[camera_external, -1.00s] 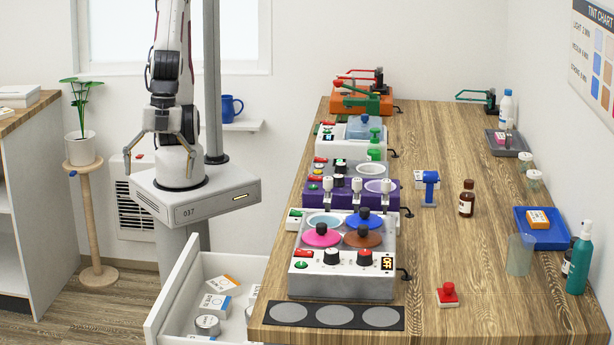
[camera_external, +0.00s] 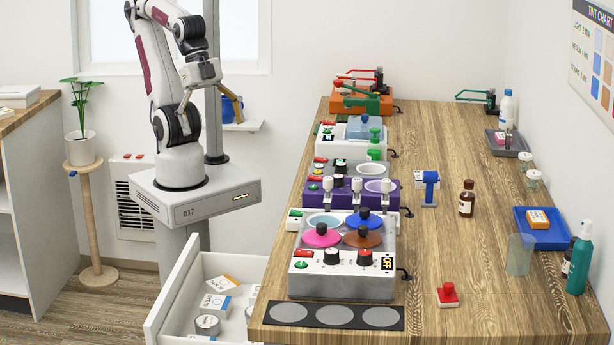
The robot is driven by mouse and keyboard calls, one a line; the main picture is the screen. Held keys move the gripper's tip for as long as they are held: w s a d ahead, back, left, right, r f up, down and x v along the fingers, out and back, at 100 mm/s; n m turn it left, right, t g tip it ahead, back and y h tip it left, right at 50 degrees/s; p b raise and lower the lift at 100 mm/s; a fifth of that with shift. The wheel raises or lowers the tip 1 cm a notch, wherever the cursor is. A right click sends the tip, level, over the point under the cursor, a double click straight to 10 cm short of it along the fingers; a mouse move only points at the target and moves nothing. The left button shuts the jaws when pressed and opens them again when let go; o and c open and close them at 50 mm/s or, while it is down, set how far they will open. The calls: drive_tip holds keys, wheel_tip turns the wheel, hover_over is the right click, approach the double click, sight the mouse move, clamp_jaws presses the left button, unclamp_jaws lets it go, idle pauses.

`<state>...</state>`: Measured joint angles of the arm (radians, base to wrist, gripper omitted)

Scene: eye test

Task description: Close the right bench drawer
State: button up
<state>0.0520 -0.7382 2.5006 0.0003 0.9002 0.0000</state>
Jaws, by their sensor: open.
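A white drawer (camera_external: 170,305) stands pulled out from the left side of the wooden bench, near the front. Its bottom edge runs out of the picture. It holds small white boxes (camera_external: 216,305) and a round tin (camera_external: 207,325). No other bench drawer shows, so I cannot tell from the view which one it is. My gripper (camera_external: 213,100) is open and empty, raised above my base near the back wall.
The bench top (camera_external: 470,270) carries a row of coloured appliances along its left edge, with a dark mat (camera_external: 335,315) at the front corner. A plant stand (camera_external: 92,215) is at left. The floor left of the drawer is clear.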

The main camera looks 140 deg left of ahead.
drive_tip(key=shift+a+r+n, duration=0.2)
drive_tip(key=shift+a+n, duration=0.1)
drive_tip(key=shift+a, duration=0.3)
